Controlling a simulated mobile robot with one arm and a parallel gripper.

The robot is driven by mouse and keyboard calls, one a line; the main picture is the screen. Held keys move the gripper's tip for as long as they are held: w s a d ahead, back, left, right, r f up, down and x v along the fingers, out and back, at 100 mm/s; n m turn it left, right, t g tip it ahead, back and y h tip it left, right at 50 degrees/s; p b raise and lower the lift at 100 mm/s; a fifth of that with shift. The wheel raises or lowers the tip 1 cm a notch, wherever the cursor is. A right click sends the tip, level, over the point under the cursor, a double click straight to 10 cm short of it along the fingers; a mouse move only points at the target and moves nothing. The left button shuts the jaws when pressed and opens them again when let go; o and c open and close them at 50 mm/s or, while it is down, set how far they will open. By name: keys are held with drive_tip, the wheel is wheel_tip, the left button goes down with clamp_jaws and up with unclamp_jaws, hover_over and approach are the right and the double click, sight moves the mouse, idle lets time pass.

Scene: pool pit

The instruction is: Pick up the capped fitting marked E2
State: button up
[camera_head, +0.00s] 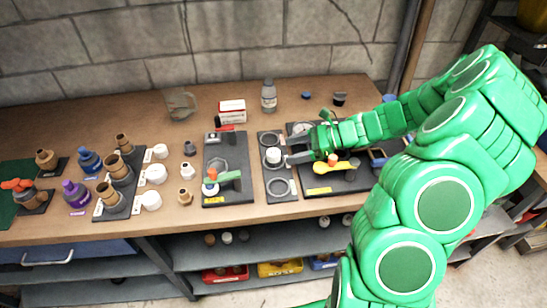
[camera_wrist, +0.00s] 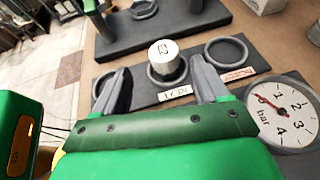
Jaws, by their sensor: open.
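The capped fitting marked E2 (camera_wrist: 167,57) is a short white cylinder with a dark mark on its top. It stands upright in the middle ring of a dark grey tray (camera_wrist: 137,97) in the wrist view. In the head view the white fitting (camera_head: 273,155) stands on the narrow tray (camera_head: 279,199), between two empty rings. My gripper (camera_wrist: 160,78) is open and empty, its two grey fingers spread on either side of the fitting in the picture, with the fitting apart from them and farther off. In the head view my gripper (camera_head: 297,148) is just right of the fitting.
A pressure gauge (camera_wrist: 284,112) lies close on the right in the wrist view. In the head view, a board with a green-handled valve (camera_head: 226,177) is left of the tray, and a board with a yellow-handled valve (camera_head: 325,167) is under my arm. A grey canister (camera_head: 268,96) stands behind.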

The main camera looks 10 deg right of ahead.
sight(274, 152)
drive_tip(key=shift+w+x, duration=0.15)
drive_tip(key=shift+x, duration=1.6)
drive_tip(key=shift+w+x, duration=0.15)
drive_tip(key=shift+x, duration=1.6)
drive_tip(key=shift+s+d+f, duration=0.1)
drive_tip(key=c, duration=1.1)
